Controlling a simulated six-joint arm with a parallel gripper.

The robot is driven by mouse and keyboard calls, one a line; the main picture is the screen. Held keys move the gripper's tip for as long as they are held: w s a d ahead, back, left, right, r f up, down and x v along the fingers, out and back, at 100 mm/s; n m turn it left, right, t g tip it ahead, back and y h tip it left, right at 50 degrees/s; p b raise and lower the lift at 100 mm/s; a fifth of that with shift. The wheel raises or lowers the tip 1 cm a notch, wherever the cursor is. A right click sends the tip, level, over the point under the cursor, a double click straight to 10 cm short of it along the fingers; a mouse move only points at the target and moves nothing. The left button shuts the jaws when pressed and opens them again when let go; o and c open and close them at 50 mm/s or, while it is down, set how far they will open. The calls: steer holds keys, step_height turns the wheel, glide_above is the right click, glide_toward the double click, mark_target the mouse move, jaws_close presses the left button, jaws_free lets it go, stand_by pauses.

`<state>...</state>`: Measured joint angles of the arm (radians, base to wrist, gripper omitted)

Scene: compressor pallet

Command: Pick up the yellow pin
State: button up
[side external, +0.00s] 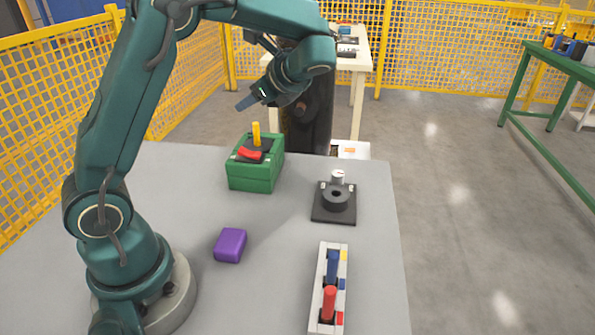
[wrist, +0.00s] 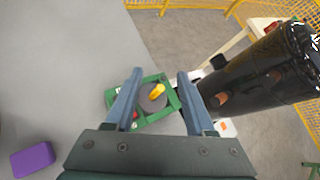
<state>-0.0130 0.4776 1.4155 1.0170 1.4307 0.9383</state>
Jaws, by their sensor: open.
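The yellow pin (side external: 256,133) stands upright on top of the green box (side external: 253,177), near a red piece (side external: 250,153) on the box's dark top. In the wrist view the yellow pin (wrist: 157,91) shows between my two fingers, beyond their tips, with the green box (wrist: 152,118) around it. My gripper (side external: 256,97) is above the box and apart from the pin. Its fingers are spread and empty, which also shows in the wrist view (wrist: 160,73). The red piece (wrist: 135,115) is partly hidden by the left finger there.
A purple block (side external: 230,245) lies on the grey table (side external: 180,200). A black fixture with a ring (side external: 335,197) stands right of the box. A white rack (side external: 341,270) holds a blue and a red pin at the front right. A black cylinder (wrist: 265,75) stands beyond the table edge.

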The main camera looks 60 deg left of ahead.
mark_target(258, 129)
steer(key=w+f, duration=0.1)
steer(key=w+a+f+m+y, duration=0.1)
steer(key=f, duration=0.1)
steer(key=a+f+g+y, duration=0.1)
steer(key=f, duration=0.1)
steer(key=shift+w+a+f+m, duration=0.1)
steer(key=shift+w+f+m, duration=0.05)
steer(key=shift+w+m, duration=0.25)
step_height(258, 129, down, 3)
steer(key=shift+s+f+m+g, duration=0.15)
steer(key=shift+f+m+g, duration=0.05)
steer(key=shift+m+g, duration=0.1)
steer(key=shift+a+f, duration=0.2)
steer(key=shift+a, duration=0.05)
steer(key=shift+x, duration=2.35)
jaws_close()
